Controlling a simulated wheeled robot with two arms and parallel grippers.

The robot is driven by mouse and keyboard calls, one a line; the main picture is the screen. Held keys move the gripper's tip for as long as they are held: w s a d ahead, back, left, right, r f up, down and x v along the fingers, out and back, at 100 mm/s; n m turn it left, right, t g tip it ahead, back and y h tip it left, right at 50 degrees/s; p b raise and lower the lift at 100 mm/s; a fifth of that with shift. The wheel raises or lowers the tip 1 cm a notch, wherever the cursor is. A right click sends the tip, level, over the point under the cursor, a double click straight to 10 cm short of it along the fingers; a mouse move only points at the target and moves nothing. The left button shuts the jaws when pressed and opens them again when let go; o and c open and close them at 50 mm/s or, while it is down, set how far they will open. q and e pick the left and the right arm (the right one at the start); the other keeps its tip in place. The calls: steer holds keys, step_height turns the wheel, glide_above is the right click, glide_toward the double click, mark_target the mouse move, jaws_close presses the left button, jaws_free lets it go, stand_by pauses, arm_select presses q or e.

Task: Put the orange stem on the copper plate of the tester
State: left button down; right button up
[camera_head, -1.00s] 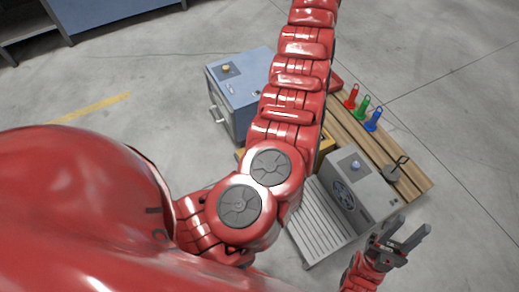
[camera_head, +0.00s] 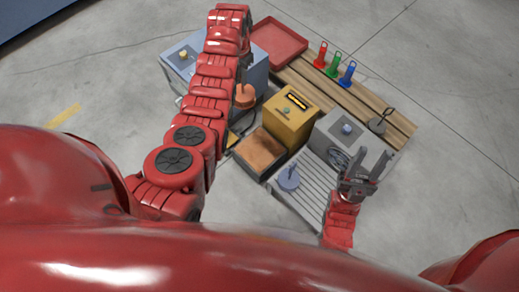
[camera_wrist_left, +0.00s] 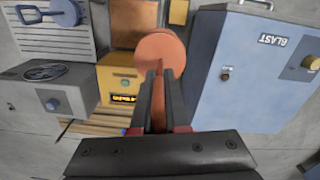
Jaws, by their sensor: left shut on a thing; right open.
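The orange stem (camera_head: 245,97), with a round disc foot, is held by my left gripper; in the left wrist view its disc (camera_wrist_left: 161,50) is beyond the fingers. My left gripper (camera_wrist_left: 160,95) is shut on its shaft; in the head view the arm partly hides this gripper. The yellow tester (camera_head: 290,112) has its copper plate (camera_head: 261,150) in front of it, bare. In the head view the stem appears up and left of the plate, close to the blue cabinet. In the left wrist view the plate (camera_wrist_left: 133,22) shows left of the disc. My right gripper (camera_head: 374,164) is open and empty.
The blue cabinet (camera_wrist_left: 250,65) marked BLAST stands beside the tester. A grey machine (camera_head: 342,130) with a ribbed bed bears a blue stem (camera_head: 289,178). Red, green (camera_head: 334,65) and blue pieces stand on a wooden bench (camera_head: 393,115) near a red tray (camera_head: 279,42).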

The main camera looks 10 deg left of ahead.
mark_target(245, 101)
arm_select(q)
steer(key=shift+m, duration=0.5)
steer(key=s+f, duration=0.1)
steer(key=f, duration=0.1)
steer(key=s+d+f, duration=0.1)
steer(key=f, duration=0.2)
steer(key=s+f, duration=0.1)
steer(key=f, duration=0.2)
steer(key=shift+s+d, duration=0.15)
steer(key=shift+d, duration=0.15)
steer(key=s+d+f+b, duration=0.2)
steer(key=s+f, duration=0.1)
steer(key=f, duration=0.6)
steer(key=s+d+f+m+b, duration=0.1)
steer(key=s+d+f+b, duration=0.1)
steer(key=f, duration=0.7)
steer(key=shift+s+d+f, duration=0.2)
steer(key=shift+s+f, duration=0.05)
steer(key=shift+s, duration=0.2)
steer(key=shift+f+b, duration=0.15)
steer(key=shift+b, duration=0.15)
steer(key=c, duration=0.9)
jaws_free()
